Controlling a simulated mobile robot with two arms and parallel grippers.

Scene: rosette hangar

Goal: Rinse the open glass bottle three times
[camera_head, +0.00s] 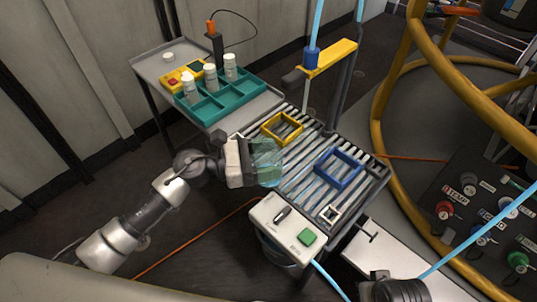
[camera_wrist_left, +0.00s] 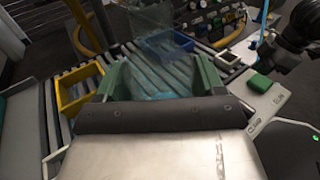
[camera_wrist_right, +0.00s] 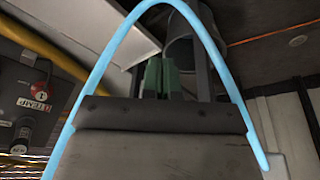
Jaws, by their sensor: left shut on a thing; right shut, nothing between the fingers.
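The clear, teal-tinted glass bottle (camera_head: 268,163) is over the near left part of the slatted rack (camera_head: 303,180). My left gripper (camera_head: 250,163) is shut on it from the left. In the left wrist view the glass bottle (camera_wrist_left: 165,45) shows between and beyond the green fingers; its mouth and contents are hard to make out. A blue hose runs down into a yellow bracket (camera_head: 330,58) with a thin spout at the back of the rack. My right gripper (camera_wrist_right: 162,76) is shut and empty in the right wrist view. Its fingers are not clear in the head view.
A yellow square frame (camera_head: 282,128), a blue one (camera_head: 338,169) and a small white one lie on the rack. A control box (camera_head: 270,221) with a lever and a green button (camera_head: 307,237) is at the front. A teal tray (camera_head: 208,106) with white bottles stands behind. Yellow rails (camera_head: 385,75) curve at right.

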